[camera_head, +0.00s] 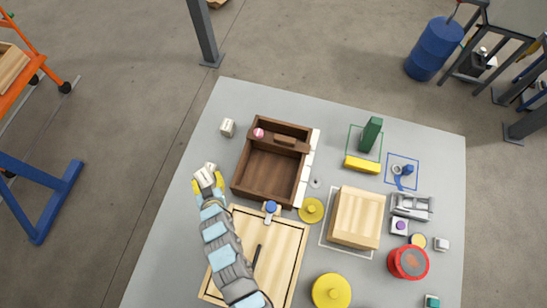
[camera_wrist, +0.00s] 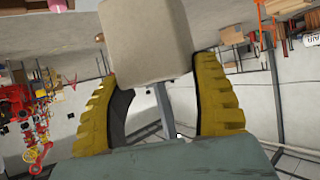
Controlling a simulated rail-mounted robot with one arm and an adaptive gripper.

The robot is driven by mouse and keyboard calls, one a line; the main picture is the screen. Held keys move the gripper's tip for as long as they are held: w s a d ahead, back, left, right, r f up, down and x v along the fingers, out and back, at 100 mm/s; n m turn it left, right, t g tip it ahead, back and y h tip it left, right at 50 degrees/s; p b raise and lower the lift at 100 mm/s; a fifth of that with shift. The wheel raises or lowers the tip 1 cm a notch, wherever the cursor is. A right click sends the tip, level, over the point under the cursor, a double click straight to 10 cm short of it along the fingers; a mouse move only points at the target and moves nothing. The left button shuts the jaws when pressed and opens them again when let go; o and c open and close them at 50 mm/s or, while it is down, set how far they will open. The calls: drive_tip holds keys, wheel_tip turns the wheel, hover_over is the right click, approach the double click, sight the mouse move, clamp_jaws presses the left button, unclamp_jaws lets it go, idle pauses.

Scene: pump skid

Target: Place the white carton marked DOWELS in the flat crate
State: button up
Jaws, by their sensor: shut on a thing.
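My gripper (camera_head: 209,186) has yellow fingers and is shut on a small white carton (camera_head: 204,175), left of the dark brown open crate. In the wrist view the carton (camera_wrist: 148,40) is a plain pale block between the fingers; no lettering is readable on it. A second small white carton (camera_head: 228,127) stands on the table above it, with unreadable marks. The dark brown crate (camera_head: 236,188) is low and open, with a narrow section at the back and a large empty section in front. The gripper and held carton are outside the crate.
A pink round thing (camera_head: 259,133) and a brown block (camera_head: 285,140) are at the crate's back. A light wooden board (camera_head: 287,255) lies in front, with a blue-topped thing (camera_head: 271,207) by its edge. A wooden box (camera_head: 357,218) and several small items fill the right side.

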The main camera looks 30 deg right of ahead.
wheel_tip(320, 180, down, 13)
drive_tip(key=w+a+m+h+b, duration=0.2)
drive_tip(key=w+a+b, duration=0.1)
drive_tip(key=b, duration=0.3)
drive_tip(key=w+d+f+m+g+h+b, duration=0.1)
drive_tip(key=d+f+m+g+h+b, duration=0.1)
drive_tip(key=d+m+g+b, duration=0.1)
drive_tip(key=w+d+f+m+g+h+b, duration=0.1)
drive_tip(key=d+f+m+g+h+b, duration=0.1)
drive_tip(key=b, duration=0.5)
drive_tip(key=w+d+f+m+g+h+b, duration=0.2)
drive_tip(key=d+f+m+g+h+b, duration=0.1)
drive_tip(key=d+f+m+b, duration=0.1)
drive_tip(key=shift+d+f+m+g+b, duration=0.1)
drive_tip(key=shift+d+m+g+b, duration=0.2)
drive_tip(key=shift+d+m+b, duration=0.9)
drive_tip(key=s+d+m+g+b, duration=0.5)
drive_tip(key=d+m+g+b, duration=0.15)
drive_tip(key=d, duration=0.45)
drive_tip(key=shift+g, duration=0.25)
drive_tip(key=shift+s+d+f+b, duration=0.1)
drive_tip(key=shift+f+b, duration=0.45)
drive_tip(key=shift+f, duration=0.85)
drive_tip(key=shift+d+f+b, duration=0.1)
drive_tip(key=shift+f+b, duration=0.4)
drive_tip(key=shift+f, duration=0.9)
drive_tip(key=shift+f+b, duration=1.55)
drive_tip(key=shift+f, duration=0.3)
